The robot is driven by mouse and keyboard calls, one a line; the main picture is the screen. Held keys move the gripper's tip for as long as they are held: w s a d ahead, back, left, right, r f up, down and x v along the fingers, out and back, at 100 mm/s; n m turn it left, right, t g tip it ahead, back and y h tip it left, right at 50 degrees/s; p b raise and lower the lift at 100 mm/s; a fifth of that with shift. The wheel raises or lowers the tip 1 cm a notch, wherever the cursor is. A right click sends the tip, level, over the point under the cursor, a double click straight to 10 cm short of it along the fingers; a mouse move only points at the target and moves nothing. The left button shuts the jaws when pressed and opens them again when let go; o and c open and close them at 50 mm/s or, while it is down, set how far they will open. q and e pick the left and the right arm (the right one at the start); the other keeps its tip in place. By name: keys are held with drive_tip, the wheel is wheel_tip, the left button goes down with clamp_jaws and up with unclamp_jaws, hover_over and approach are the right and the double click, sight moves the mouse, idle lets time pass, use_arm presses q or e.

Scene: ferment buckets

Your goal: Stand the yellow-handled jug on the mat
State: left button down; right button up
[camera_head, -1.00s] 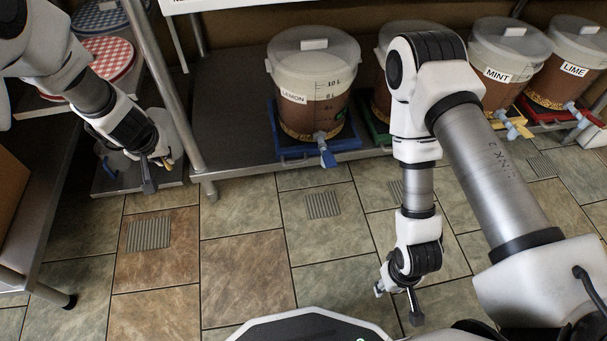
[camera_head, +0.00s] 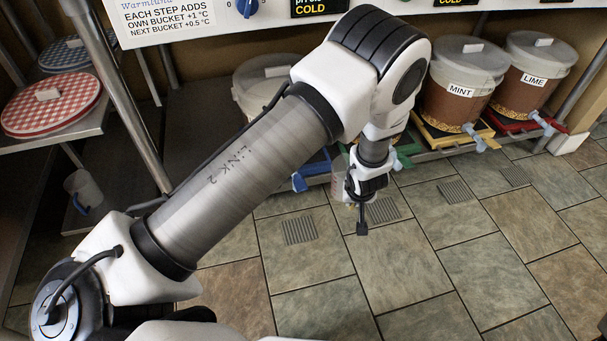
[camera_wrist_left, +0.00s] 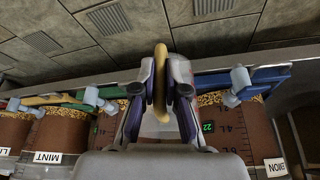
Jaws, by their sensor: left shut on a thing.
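My left gripper (camera_head: 362,212) is shut on the yellow handle of the jug (camera_wrist_left: 160,75), seen between its fingers in the left wrist view. In the head view the pale jug body (camera_head: 339,188) shows partly behind the gripper, in front of the bucket shelf and above the floor; the arm hides much of it. Several grey ribbed squares lie on the floor, one left of the gripper (camera_head: 300,230) and one near below it (camera_head: 383,210); I cannot tell which is the mat. My right gripper is not in view.
A blue-handled jug (camera_head: 80,188) stands at left below checked lids (camera_head: 50,105). The tiled floor at right is clear.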

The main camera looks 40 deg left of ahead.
use_arm(q)
drive_tip(key=s+a+f+n+g+y+b, duration=0.1)
drive_tip(key=s+f+n+g, duration=0.1)
drive_tip(key=s+f+n, duration=0.6)
drive_tip(key=s+a+f+n+g+y+b, duration=0.15)
drive_tip(key=s+f, duration=0.35)
drive_tip(key=f, duration=0.7)
drive_tip(key=shift+n+h, duration=0.25)
drive_tip(key=shift+n, duration=0.2)
drive_tip(key=w+a+f+b, duration=0.1)
drive_tip(key=w+a+b, duration=0.1)
drive_tip(key=w+b, duration=0.1)
drive_tip(key=w+a+f+b, duration=0.2)
drive_tip(key=w+b, duration=0.2)
drive_tip(key=w, duration=0.2)
drive_tip(key=w+a+f+b, duration=0.1)
drive_tip(key=w+a+b, duration=0.2)
drive_tip(key=w, duration=0.1)
drive_tip(key=shift+w+a+f, duration=0.1)
drive_tip(key=shift+w+f, duration=0.05)
drive_tip(key=shift+f, duration=0.25)
drive_tip(key=shift+f+b, duration=0.35)
drive_tip(key=shift+b, duration=0.1)
drive_tip(key=shift+r, duration=0.3)
drive_tip(key=shift+f, duration=0.25)
drive_tip(key=c, duration=1.2)
unclamp_jaws()
